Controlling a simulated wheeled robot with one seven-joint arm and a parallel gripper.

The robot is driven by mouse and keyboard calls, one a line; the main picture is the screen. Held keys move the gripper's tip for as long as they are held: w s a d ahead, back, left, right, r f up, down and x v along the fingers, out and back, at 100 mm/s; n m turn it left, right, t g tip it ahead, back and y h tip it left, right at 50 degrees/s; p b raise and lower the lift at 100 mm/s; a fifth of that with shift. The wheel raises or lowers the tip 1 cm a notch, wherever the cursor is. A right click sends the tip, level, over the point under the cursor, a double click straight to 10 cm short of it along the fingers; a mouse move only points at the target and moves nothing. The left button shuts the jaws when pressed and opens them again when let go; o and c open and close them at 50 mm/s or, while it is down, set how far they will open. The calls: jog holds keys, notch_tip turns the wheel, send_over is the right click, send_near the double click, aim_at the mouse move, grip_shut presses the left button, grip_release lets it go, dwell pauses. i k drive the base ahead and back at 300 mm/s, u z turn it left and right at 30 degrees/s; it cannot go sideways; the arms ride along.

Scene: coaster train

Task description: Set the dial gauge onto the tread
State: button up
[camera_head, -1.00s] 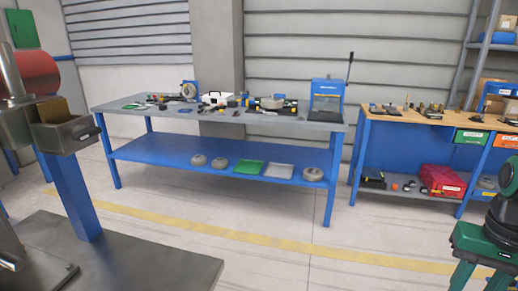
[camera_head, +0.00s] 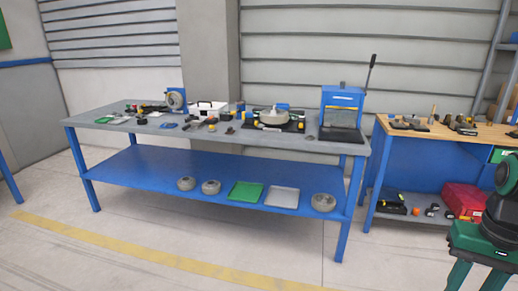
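My gripper (camera_head: 476,274) hangs at the lower right edge, dark with green parts. Its two fingers stand apart with no object visible between them; their tips are cut off by the picture's bottom. It is far from the grey-topped workbench (camera_head: 100,124). On that bench a wheel (camera_head: 175,98) stands upright against a blue stand at the back left. Another round wheel-like part (camera_head: 273,116) lies on a dark mat right of centre. Small dark tools (camera_head: 205,120) lie between them. I cannot tell which is the dial gauge or which surface is the tread.
A white case (camera_head: 207,108) and a blue machine with a lever (camera_head: 342,108) stand on the bench. Its blue lower shelf (camera_head: 130,165) holds several round parts and trays. A wood-topped bench (camera_head: 440,132) stands at right. The floor in front (camera_head: 120,235) is clear.

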aim_at(302, 119)
jog(key=i, duration=2.55)
jog(key=u, duration=2.1)
jog(key=i, duration=0.5)
jog(key=z, duration=2.8)
